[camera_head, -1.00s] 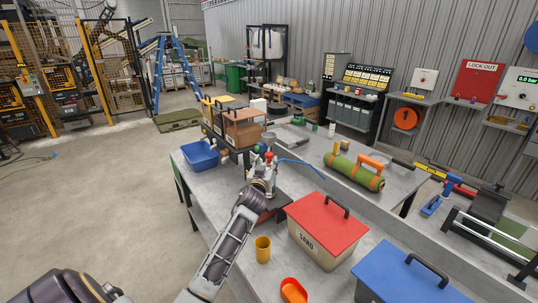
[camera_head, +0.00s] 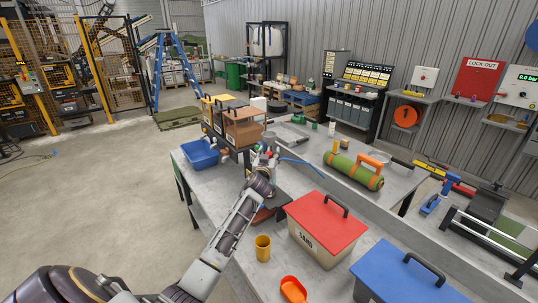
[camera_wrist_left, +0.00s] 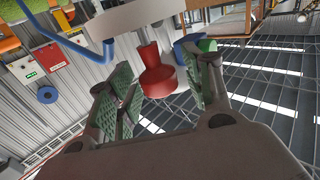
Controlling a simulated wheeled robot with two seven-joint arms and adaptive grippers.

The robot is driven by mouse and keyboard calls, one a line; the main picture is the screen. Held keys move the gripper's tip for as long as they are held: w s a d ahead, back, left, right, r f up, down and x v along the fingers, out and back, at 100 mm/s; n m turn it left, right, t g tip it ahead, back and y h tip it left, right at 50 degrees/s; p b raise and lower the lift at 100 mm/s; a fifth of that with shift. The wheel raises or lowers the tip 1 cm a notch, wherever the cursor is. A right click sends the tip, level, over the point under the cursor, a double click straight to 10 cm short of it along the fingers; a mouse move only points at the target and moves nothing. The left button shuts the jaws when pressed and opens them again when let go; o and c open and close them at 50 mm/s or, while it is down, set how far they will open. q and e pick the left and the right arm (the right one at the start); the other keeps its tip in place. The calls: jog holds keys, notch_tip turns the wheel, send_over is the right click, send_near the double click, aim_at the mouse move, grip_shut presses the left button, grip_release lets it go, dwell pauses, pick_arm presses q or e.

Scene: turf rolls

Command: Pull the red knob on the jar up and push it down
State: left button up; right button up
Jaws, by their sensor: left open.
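The red knob (camera_wrist_left: 158,78) hangs in the upper middle of the left wrist view, with a narrow red neck and a wider body. My left gripper (camera_wrist_left: 160,66) is open, with one green-padded finger on each side of the knob. Gaps show between the knob and both pads. In the head view my left gripper (camera_head: 262,168) is over the near bench, among small red and green parts. The jar is largely hidden there by the gripper and cannot be made out clearly. My right gripper is not in view.
A blue bin (camera_head: 199,154) and brown box (camera_head: 243,128) stand behind the gripper. A red-lidded sand box (camera_head: 325,226), yellow cup (camera_head: 263,247), orange scoop (camera_head: 293,289) and blue-lidded box (camera_head: 410,277) are nearer. A blue hose (camera_head: 300,161) runs right of the gripper.

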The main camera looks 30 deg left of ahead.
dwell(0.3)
pick_arm(q)
grip_shut()
